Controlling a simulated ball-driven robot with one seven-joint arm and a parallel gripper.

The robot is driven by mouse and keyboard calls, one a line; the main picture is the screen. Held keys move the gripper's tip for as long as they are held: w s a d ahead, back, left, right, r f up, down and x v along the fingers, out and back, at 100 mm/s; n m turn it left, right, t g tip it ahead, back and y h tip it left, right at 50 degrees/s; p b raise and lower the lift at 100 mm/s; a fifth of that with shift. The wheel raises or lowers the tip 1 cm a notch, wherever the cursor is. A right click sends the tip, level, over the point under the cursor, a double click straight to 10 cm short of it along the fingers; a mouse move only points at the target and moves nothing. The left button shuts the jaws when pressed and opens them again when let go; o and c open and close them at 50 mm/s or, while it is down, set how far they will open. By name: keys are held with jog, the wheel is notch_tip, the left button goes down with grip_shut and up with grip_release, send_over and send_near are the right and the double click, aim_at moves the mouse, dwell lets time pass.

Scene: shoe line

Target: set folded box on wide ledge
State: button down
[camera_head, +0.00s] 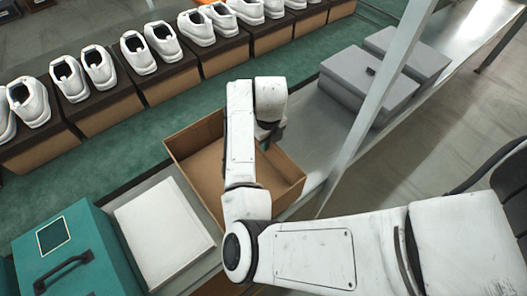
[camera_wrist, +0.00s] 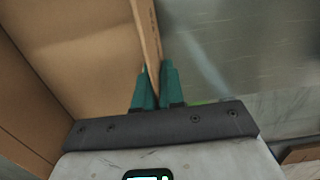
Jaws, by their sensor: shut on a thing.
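The folded box (camera_head: 195,160) is an open-topped brown cardboard box in the middle of the head view, partly hidden behind my arm. In the wrist view its inside (camera_wrist: 80,50) fills the left side. My gripper (camera_wrist: 154,88) has green fingers, shut on the box's upright wall (camera_wrist: 148,40), one finger on each side. The fingers are not clear in the head view. The wide ledge (camera_head: 308,130) is the grey surface beside the green belt, to the right of the box. I cannot tell whether the box rests on it or hangs just above.
White shoes on brown boxes (camera_head: 110,108) line the green belt (camera_head: 110,160). Grey lidded boxes (camera_head: 350,80) stand on the ledge at upper right, behind a slanted metal post (camera_head: 375,100). A white box (camera_head: 165,232) and a teal case (camera_head: 75,250) stand at lower left.

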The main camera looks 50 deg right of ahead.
jog(key=shift+w+d+f+b, duration=0.15)
jog(key=shift+w+f+b, duration=0.3)
jog(key=shift+f, duration=0.15)
notch_tip(320, 180, down, 3)
jog(key=shift+w+f+b, duration=0.1)
jog(key=shift+w+b, duration=0.05)
jog(key=shift+b, duration=1.1)
jog(key=shift+f, duration=0.1)
jog(key=c, duration=1.2)
grip_release()
jog(key=shift+c, duration=0.2)
jog(key=r, duration=0.4)
jog(key=r+b, duration=0.1)
jog(key=r, duration=0.3)
jog(key=s+r, duration=0.1)
jog(key=r, duration=0.3)
jog(key=shift+r+b, duration=0.2)
jog(key=shift+b, duration=0.1)
